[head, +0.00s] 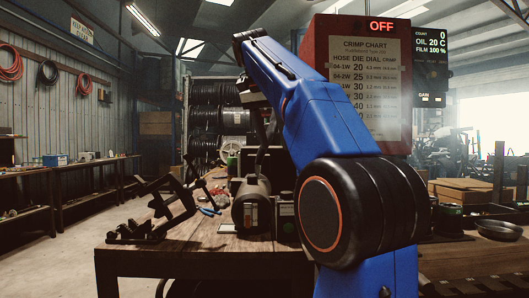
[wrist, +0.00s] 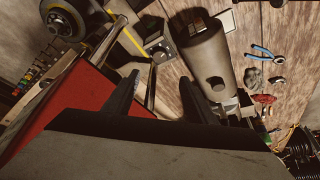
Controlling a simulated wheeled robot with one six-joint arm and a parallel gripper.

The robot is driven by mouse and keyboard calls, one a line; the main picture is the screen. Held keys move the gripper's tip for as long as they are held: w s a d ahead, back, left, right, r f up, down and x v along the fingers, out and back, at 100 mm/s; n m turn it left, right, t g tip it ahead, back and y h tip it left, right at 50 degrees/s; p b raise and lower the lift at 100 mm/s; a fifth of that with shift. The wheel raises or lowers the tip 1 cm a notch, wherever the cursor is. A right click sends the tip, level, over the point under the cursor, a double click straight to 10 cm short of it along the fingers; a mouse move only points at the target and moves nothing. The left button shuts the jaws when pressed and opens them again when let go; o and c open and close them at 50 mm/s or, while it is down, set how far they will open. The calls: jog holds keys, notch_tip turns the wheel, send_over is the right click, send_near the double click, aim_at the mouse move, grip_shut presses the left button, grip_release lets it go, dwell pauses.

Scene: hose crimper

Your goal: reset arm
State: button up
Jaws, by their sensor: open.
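My blue arm (head: 320,115) rises from the lower right of the head view and bends over toward the upper left, above the workbench. My gripper (wrist: 157,98) shows in the wrist view as two dark fingers spread apart, with nothing between them. It points down over the wooden bench. In the head view the gripper is mostly hidden behind the arm and cannot be made out clearly. The red crimper cabinet (head: 353,38) stands behind the arm, with a crimp chart and a sign reading OFF. Its red side (wrist: 75,100) is at the left in the wrist view.
A motor-like cylinder (head: 252,205) stands on the workbench (head: 190,258); it also shows in the wrist view (wrist: 208,58). Blue-handled pliers (wrist: 262,51) and a red item (wrist: 263,99) lie beyond it. A black metal stand (head: 165,208) occupies the bench's left end. Floor is clear at left.

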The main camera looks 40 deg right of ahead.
jog(key=shift+a+r, duration=0.25)
jog(key=shift+r, duration=0.3)
jog(key=s+a+f+n+t+y, duration=0.1)
jog(key=s+a+f+n, duration=0.4)
jog(key=f, duration=1.1)
jog(key=s+a+f+n+t+y, duration=0.1)
jog(key=s+a+f+n, duration=0.4)
jog(key=f, duration=1.2)
jog(key=s+a+f+n+t+y, duration=0.1)
jog(key=s+a+f+n, duration=0.3)
jog(key=f, duration=1.3)
jog(key=s+a+y, duration=0.1)
jog(key=s+a, duration=0.3)
jog(key=s, duration=0.2)
jog(key=shift+s+a+f+n, duration=0.25)
jog(key=shift+s+n, duration=0.1)
jog(key=shift+n, duration=0.05)
